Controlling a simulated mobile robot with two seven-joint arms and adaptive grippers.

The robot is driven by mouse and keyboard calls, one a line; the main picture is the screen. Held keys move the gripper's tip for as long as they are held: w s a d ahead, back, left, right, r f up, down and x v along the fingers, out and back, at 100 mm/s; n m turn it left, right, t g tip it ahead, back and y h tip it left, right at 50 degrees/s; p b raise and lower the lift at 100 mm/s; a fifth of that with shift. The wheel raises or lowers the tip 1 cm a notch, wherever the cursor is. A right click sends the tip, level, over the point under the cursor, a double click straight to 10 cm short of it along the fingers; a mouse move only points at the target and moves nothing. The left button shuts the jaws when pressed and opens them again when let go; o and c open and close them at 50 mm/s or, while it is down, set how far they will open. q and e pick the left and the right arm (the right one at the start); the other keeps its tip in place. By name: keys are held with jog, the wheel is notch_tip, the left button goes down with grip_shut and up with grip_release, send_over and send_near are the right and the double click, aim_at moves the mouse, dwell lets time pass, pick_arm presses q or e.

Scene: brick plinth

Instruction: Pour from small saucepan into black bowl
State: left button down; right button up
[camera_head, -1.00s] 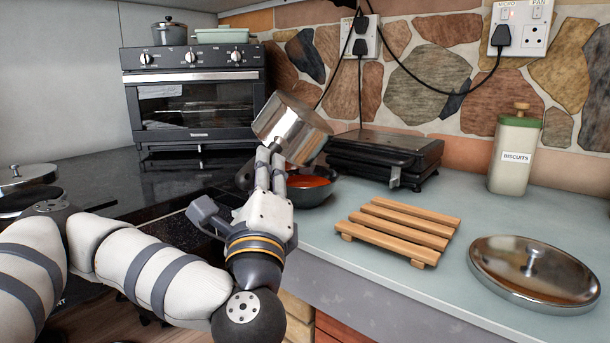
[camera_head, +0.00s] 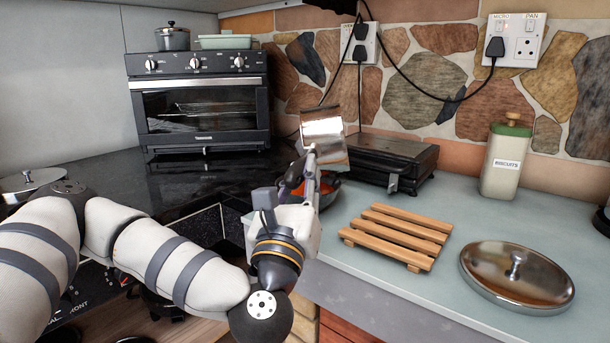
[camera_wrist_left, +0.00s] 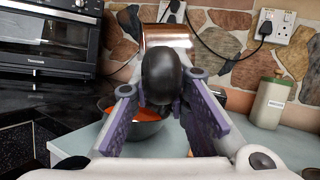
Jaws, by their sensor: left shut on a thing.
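The small saucepan (camera_head: 325,138) is shiny metal and is held up in the air above the black bowl (camera_head: 330,192). It also shows in the left wrist view (camera_wrist_left: 167,36), behind its dark handle (camera_wrist_left: 165,76). I cannot see inside it, and its exact tilt is hard to tell. My left gripper (camera_head: 308,168) is shut on the saucepan's handle; its fingers flank the handle in the left wrist view (camera_wrist_left: 163,98). The bowl stands on the counter with orange-red inside, partly hidden by the gripper; it also shows in the left wrist view (camera_wrist_left: 148,128). My right gripper is out of view.
A black grill (camera_head: 388,160) stands just right of the bowl. A wooden slatted trivet (camera_head: 400,235) and a metal lid (camera_head: 517,275) lie nearer on the pale counter (camera_head: 450,195). A biscuit tin (camera_head: 507,160) stands behind. An oven (camera_head: 200,108) is at the back left.

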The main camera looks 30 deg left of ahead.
pick_arm(q)
jog(key=w+d+r+m+g+h+p, duration=0.1)
jog(key=w+d+r+m+g+h, duration=0.1)
jog(key=d+m, duration=0.5)
jog(key=w+d+r+m+g+h+p, duration=0.1)
jog(key=d+m, duration=0.6)
jog(key=m, duration=0.8)
jog(key=shift+w+r+g+h+p, duration=0.4)
jog(key=shift+w+g+h, duration=0.55)
jog(key=shift+w, duration=0.95)
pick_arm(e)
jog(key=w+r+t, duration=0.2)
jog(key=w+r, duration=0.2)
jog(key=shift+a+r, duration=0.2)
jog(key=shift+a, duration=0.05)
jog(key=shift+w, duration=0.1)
